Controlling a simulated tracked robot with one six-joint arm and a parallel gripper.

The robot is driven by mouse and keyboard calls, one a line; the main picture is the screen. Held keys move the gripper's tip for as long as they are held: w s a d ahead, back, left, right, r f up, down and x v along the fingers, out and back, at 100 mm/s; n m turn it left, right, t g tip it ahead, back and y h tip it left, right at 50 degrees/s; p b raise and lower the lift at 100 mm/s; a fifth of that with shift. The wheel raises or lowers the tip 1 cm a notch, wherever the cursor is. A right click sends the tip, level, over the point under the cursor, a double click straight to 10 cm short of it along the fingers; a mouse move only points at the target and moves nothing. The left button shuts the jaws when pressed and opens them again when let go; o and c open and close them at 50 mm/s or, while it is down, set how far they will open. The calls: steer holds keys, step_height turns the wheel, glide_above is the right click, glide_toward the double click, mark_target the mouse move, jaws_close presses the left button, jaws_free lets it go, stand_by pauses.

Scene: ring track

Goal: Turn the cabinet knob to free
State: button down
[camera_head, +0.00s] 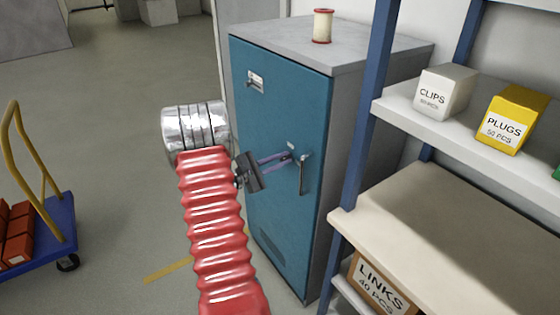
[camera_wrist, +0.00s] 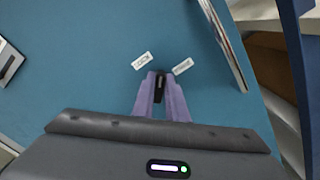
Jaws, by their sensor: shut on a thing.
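The blue cabinet door (camera_head: 275,215) is closed. Its small black knob (camera_wrist: 160,86) shows between my fingertips in the wrist view. My gripper (camera_head: 286,158) reaches in from the left, and its purple fingers (camera_wrist: 160,98) are shut on the knob, one on each side. The knob's visible part stands nearly upright in the wrist view. Two small white labels flank it above, one at upper left (camera_wrist: 142,60) and one at upper right (camera_wrist: 183,66); their words are too small to read. In the head view the fingers hide the knob.
A long metal handle (camera_head: 302,174) stands out on the door just right of my fingertips. A spool (camera_head: 322,26) stands on the cabinet top. Shelving with boxes (camera_head: 505,118) is close on the right. A blue cart (camera_head: 50,235) stands at the left; floor between is clear.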

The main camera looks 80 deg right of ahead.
steer(key=shift+s+a+f+m, duration=0.1)
steer(key=shift+f+m, duration=0.1)
steer(key=shift+m, duration=1.35)
steer(key=shift+s+d+f+m, duration=0.1)
steer(key=shift+f+m, duration=0.1)
steer(key=shift+m, duration=1.4)
steer(key=shift+s+a+f+m, duration=0.1)
steer(key=shift+f+m, duration=0.1)
steer(key=shift+m, duration=1.35)
steer(key=c, duration=1.8)
jaws_free()
steer(key=shift+w, duration=0.1)
steer(key=shift+o, duration=0.2)
steer(key=v, duration=1.3)
steer(key=shift+w+a, duration=0.3)
